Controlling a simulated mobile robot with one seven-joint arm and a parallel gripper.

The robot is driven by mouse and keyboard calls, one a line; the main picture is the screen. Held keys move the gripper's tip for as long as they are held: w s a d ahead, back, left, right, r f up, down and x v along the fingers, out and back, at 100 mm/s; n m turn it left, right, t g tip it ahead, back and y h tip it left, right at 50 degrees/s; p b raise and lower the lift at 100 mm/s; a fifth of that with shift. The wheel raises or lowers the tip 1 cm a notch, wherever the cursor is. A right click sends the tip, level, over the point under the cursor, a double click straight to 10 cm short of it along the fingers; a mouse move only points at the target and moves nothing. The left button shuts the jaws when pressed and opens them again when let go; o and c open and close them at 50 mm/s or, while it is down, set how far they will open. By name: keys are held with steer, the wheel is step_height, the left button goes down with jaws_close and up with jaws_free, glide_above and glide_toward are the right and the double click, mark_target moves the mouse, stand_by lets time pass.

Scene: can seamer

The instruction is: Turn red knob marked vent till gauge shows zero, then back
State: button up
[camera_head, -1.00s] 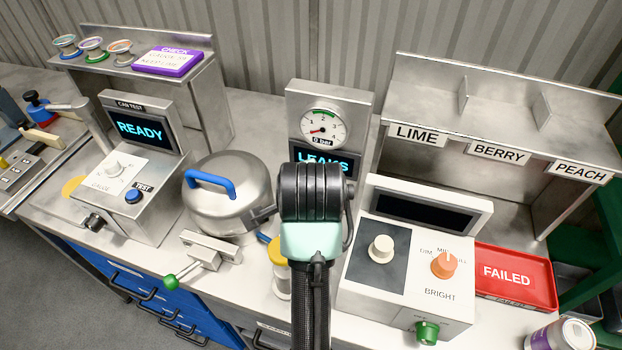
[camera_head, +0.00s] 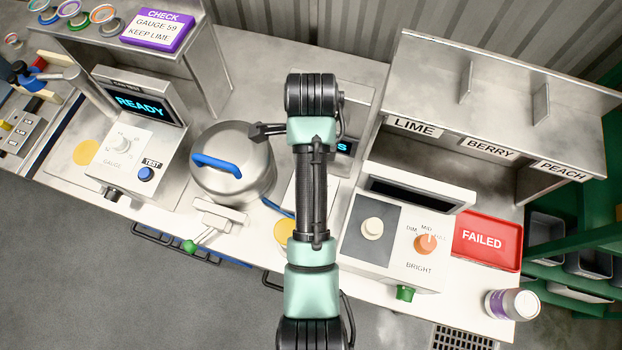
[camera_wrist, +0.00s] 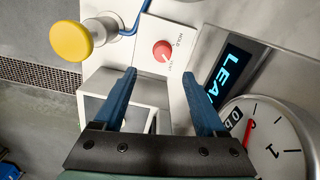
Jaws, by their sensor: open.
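The round red knob (camera_wrist: 162,50) sits on a white panel in the wrist view, with small lettering HOLD and a second label beside it that looks like VENT. Its pointer direction is too small to tell. My gripper (camera_wrist: 160,73) is open, its two blue fingers apart, the knob showing beyond and between the tips, with nothing held. The round white gauge (camera_wrist: 276,145) shows partly at lower right; its red needle is near the small digital readout, but the exact reading is unclear.
The lit display (camera_wrist: 228,75) reads LEA, cut off. A yellow mushroom button (camera_wrist: 70,41) stands left of the knob, with a blue tube beside it. In the head view a steel pot (camera_head: 232,182) with blue handle stands left of my arm, a control box (camera_head: 390,255) right.

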step_height(320, 180, down, 9)
steer(key=shift+w+f+p, duration=0.15)
steer(key=shift+f+p, duration=0.05)
steer(key=shift+p, duration=0.45)
steer(key=shift+w+f, duration=0.15)
steer(key=shift+f, duration=0.35)
jaws_close()
